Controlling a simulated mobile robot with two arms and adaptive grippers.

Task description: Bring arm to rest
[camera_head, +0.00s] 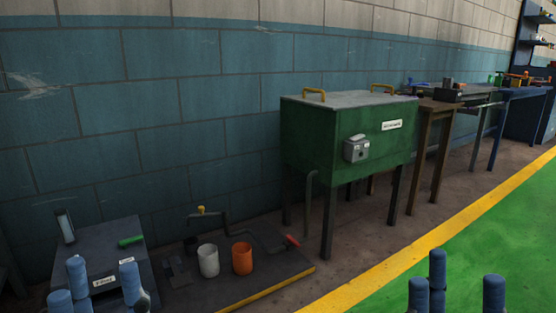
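My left gripper (103,291) is at the bottom left edge, with its blue fingers pointing up and spread apart, nothing seen between them. My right gripper (464,288) is at the bottom right edge over the green floor, its blue fingers also apart and empty. Both arms behind the grippers are out of view. On a low dark platform (215,291) there is a dark crank arm (228,221) with a yellow knob (201,210) and a red handle (291,241). A white cup (208,260) and an orange cup (242,258) stand in front of it.
A dark box (100,262) with a green-handled item (131,241) on top is beyond my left gripper. A green cabinet (340,135) on legs stands by the wall. Workbenches (437,105) extend to the right. The green floor (470,240) is clear.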

